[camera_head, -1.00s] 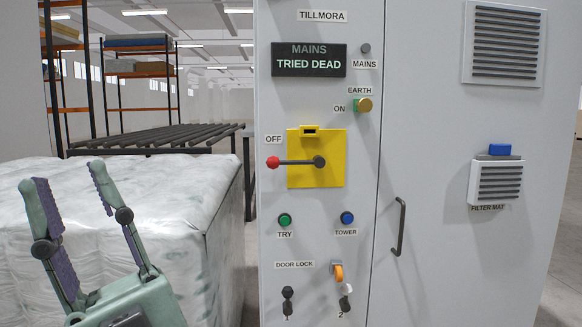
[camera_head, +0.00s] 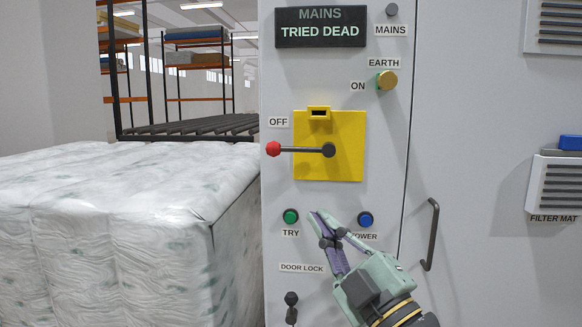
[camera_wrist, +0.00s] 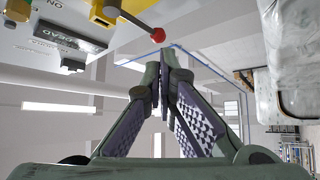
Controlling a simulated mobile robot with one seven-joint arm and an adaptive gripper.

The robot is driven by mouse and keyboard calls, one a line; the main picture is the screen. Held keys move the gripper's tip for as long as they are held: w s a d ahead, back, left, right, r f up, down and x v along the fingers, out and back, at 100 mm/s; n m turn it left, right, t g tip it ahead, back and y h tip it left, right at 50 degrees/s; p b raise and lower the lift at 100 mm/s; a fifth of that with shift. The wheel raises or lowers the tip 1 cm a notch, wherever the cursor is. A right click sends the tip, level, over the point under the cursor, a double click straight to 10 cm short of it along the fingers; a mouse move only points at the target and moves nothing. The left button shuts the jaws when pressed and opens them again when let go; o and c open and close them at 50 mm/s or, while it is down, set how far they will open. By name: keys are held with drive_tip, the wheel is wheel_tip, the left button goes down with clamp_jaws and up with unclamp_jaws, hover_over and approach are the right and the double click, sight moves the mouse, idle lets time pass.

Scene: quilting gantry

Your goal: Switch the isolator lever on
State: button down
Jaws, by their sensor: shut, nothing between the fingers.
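The isolator lever (camera_head: 303,150) is a dark bar with a red knob (camera_head: 273,149), pivoted on a yellow plate (camera_head: 345,165) on the grey cabinet. It lies level, its knob pointing left beside the OFF label (camera_head: 278,122). In the wrist view my closed fingertips (camera_wrist: 162,60) point up towards the red knob (camera_wrist: 158,35), with a gap between. The display (camera_head: 320,30) reads MAINS TRIED DEAD.
A door handle (camera_head: 431,235) is to the right, and a key lock (camera_head: 291,300) below. A wrapped bale (camera_head: 110,225) stands to the left. The space in front of the lever is clear.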

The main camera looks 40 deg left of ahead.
drive_tip(key=shift+s, duration=0.1)
drive_tip(key=p, duration=0.6)
approach(277, 155)
drive_tip(key=x, duration=0.6)
drive_tip(key=shift+w+a+r, duration=0.1)
drive_tip(key=shift+w+a, duration=0.15)
drive_tip(key=shift+a, duration=0.2)
